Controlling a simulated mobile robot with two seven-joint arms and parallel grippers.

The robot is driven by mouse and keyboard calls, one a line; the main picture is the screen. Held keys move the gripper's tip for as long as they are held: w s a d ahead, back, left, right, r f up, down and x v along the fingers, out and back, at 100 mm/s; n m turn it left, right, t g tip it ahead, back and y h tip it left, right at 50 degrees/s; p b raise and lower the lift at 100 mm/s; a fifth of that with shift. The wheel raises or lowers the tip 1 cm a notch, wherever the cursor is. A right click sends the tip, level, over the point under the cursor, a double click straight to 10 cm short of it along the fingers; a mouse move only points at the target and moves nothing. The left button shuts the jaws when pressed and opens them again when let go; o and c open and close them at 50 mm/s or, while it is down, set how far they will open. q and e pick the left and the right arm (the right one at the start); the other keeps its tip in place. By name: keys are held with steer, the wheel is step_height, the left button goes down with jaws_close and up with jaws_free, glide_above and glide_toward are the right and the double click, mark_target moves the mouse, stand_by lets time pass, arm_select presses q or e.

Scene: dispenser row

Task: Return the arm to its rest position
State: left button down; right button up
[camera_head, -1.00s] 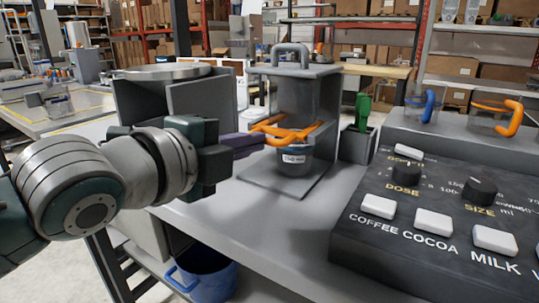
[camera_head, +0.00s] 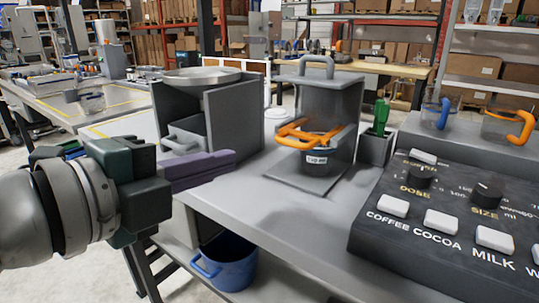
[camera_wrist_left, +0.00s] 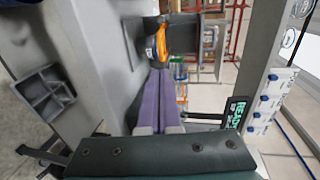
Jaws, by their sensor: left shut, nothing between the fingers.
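My left gripper (camera_head: 233,158) comes in from the left in the head view. Its purple fingers are shut together with nothing between them. They are over the front left part of the grey counter, to the left of the grey dispenser stand (camera_head: 330,75) and apart from it. An orange-handled cup with a white label (camera_head: 317,160) stands in the dispenser stand. In the left wrist view the shut purple fingers (camera_wrist_left: 159,75) point toward the stand's orange handle (camera_wrist_left: 157,45). My right gripper is not in view.
A dark panel (camera_head: 400,250) with white buttons and two knobs fills the right front. A small grey holder with a green item (camera_head: 381,115) stands beside the stand. A grey box unit with a drawer (camera_head: 235,110) stands behind my fingers. A blue bucket (camera_head: 230,270) is below the counter.

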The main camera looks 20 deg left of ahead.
arm_select(q)
steer(key=s+a+r+n+g+y+p, duration=0.25)
steer(key=s+n+g+p, duration=0.35)
steer(key=s+n+p, duration=0.4)
steer(key=s+a+r+n+g+y+p, duration=0.1)
steer(key=s+r+n+g+y+p, duration=0.3)
steer(key=s+n+p, duration=0.55)
step_height(320, 180, up, 34)
steer(key=s+g+h+p, duration=0.1)
steer(key=s+p, duration=0.1)
steer(key=p, duration=3.2)
steer(key=shift+s+d, duration=0.15)
